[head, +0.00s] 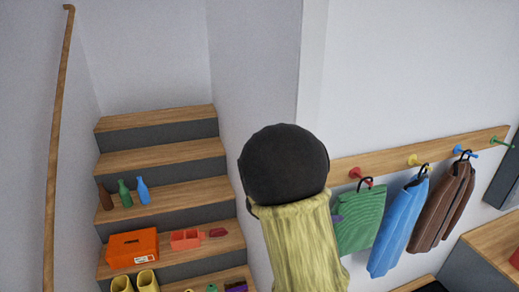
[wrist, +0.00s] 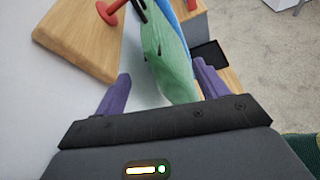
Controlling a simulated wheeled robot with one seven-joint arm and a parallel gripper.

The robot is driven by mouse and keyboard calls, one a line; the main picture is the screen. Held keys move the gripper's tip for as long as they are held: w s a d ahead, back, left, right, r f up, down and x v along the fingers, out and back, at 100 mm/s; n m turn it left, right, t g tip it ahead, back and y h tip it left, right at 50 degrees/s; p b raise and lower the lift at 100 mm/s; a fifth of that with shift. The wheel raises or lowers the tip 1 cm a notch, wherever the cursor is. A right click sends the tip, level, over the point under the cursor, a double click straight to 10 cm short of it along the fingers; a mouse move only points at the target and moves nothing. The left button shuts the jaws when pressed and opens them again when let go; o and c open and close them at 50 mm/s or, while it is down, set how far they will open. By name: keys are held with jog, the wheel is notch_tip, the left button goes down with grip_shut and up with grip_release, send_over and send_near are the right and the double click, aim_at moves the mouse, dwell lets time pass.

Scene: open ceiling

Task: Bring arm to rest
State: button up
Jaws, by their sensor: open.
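My gripper (wrist: 163,82) is open, with its two purple fingers spread apart in the wrist view. The green garment (wrist: 172,68) shows between and beyond the fingers; I cannot tell whether they touch it. In the head view my arm, with a yellow sleeve and a black rounded part, stands in the middle and hides most of the gripper. Only a bit of purple shows at the left edge of the green garment (head: 362,218). The garment hangs by a black hook from the red peg (head: 361,176).
A wooden peg rail (head: 440,150) runs along the right wall. A blue garment (head: 398,228) and a brown garment (head: 440,208) hang beside the green one. Wooden stairs (head: 158,121) on the left hold bottles, an orange box (head: 132,245) and small items. A handrail (head: 58,120) is at far left.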

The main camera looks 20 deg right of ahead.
jog(key=s+a+f+m+y+b, duration=0.6)
jog(key=a+f+m+b, duration=0.1)
jog(key=f, duration=0.4)
jog(key=s+a+f+m+t+y+b, duration=0.1)
jog(key=s+a+f+m+y+b, duration=0.6)
jog(key=a+f+m, duration=0.2)
jog(key=shift+s+a+f+m, duration=0.2)
jog(key=shift+a+f+m, duration=0.2)
jog(key=shift+a+f, duration=0.6)
jog(key=shift+w+a+r, duration=0.15)
jog(key=shift+a, duration=0.05)
jog(key=shift+s+a, duration=0.1)
jog(key=shift+s, duration=0.1)
